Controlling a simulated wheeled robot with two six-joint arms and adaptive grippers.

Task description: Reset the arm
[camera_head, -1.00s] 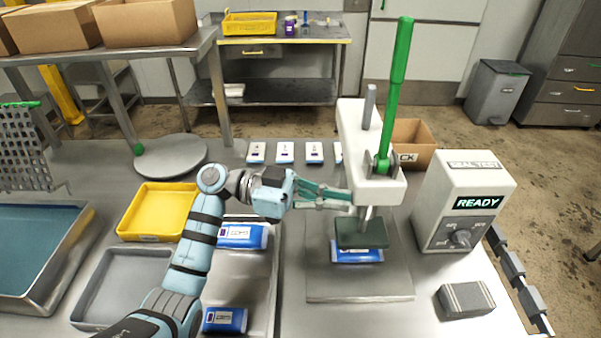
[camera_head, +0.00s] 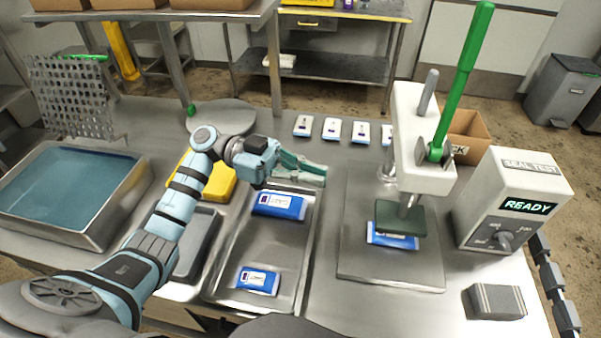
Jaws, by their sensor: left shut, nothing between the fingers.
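My left arm comes in from the left, and its gripper (camera_head: 318,174) is shut and empty above the far end of the metal tray. It is apart from the seal press (camera_head: 410,125), which stands to its right with its green lever (camera_head: 466,75) upright. The press's dark green head (camera_head: 400,216) sits over a blue pouch (camera_head: 392,240), covering part of it. Two more blue pouches lie on the metal tray (camera_head: 232,245), one at the far end (camera_head: 280,204) and one nearer (camera_head: 258,281). My right gripper is not in view.
A seal test box (camera_head: 512,205) reading READY stands right of the press, with a grey block (camera_head: 497,301) before it. A water-filled basin (camera_head: 75,190) is at left. A yellow tray (camera_head: 218,185) lies partly behind my arm. White packets (camera_head: 332,129) line the back.

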